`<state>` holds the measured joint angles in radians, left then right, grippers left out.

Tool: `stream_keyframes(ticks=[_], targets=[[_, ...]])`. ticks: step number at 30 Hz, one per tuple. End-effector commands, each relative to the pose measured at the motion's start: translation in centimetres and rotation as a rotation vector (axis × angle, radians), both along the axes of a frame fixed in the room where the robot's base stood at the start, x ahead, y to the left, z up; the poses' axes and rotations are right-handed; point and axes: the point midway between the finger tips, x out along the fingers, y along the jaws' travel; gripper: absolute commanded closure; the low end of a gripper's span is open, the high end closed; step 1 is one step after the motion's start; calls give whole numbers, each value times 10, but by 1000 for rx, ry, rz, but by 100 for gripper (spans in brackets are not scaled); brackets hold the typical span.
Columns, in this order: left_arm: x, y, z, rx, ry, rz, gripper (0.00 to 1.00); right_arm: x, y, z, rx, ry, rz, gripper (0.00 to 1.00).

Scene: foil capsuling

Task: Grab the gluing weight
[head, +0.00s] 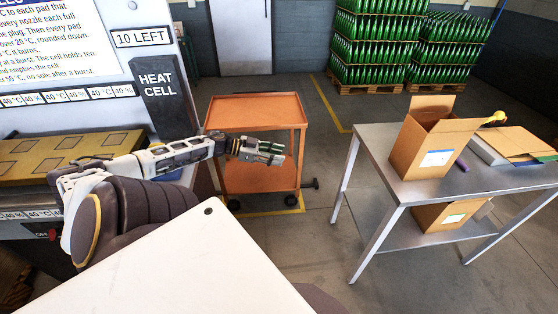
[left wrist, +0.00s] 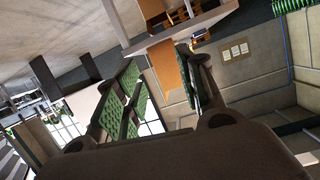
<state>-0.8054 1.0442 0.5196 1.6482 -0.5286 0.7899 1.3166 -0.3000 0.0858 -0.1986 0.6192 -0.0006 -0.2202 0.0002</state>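I cannot make out a gluing weight for certain in either view. My left gripper (head: 275,152) is stretched out in front of the orange cart, between its top and lower shelf in the picture. Its two green-padded fingers also show in the left wrist view (left wrist: 160,62), spread apart with nothing held between them. An orange-brown surface shows through the gap, in the background. My right gripper is in neither view.
The orange cart (head: 257,112) has an empty top. Floor is clear between cart and table.

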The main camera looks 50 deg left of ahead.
Motion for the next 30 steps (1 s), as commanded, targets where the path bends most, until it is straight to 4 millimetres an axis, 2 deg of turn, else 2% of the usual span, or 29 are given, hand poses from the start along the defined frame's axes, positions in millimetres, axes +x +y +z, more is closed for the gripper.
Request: stream_keyframes(ticks=[3, 10, 30], targets=[[-6, 3, 13, -6, 51, -79, 61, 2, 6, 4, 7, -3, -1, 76], [-16, 7, 27, -17, 128, -174, 61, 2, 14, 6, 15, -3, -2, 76], [-18, 7, 31, -19, 143, -192, 61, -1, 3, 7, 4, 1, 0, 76]])
